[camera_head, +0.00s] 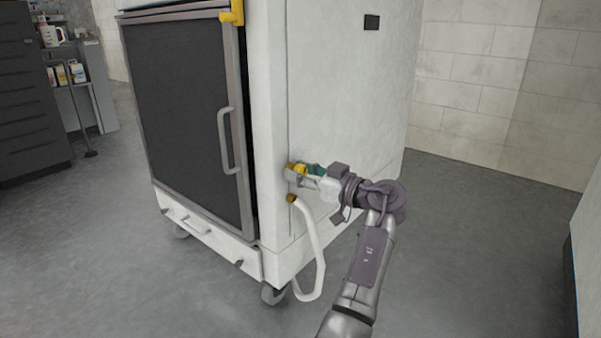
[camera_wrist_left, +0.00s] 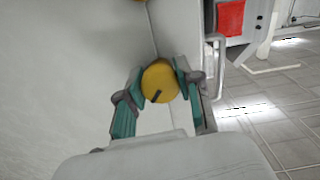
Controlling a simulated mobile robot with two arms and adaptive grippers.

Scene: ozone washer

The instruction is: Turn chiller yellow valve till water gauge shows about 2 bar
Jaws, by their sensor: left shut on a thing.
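The chiller is a large white cabinet (camera_head: 340,90) with a dark front door. The yellow valve (camera_head: 299,169) sits low on its side, near the front corner. In the left wrist view the valve (camera_wrist_left: 160,78) is a round yellow knob with a short dark mark low on its face. My left gripper (camera_head: 303,171) is shut on the valve; in the left wrist view its teal fingers (camera_wrist_left: 160,82) press on opposite sides of the knob. I cannot make out a water gauge or its reading. My right gripper is not in view.
A white hose (camera_head: 317,245) hangs from a brass fitting (camera_head: 292,198) below the valve, close to my gripper. A door handle (camera_head: 226,140) sticks out at the front. A shelf with bottles (camera_head: 77,71) stands far left. Grey floor is clear right of the cabinet.

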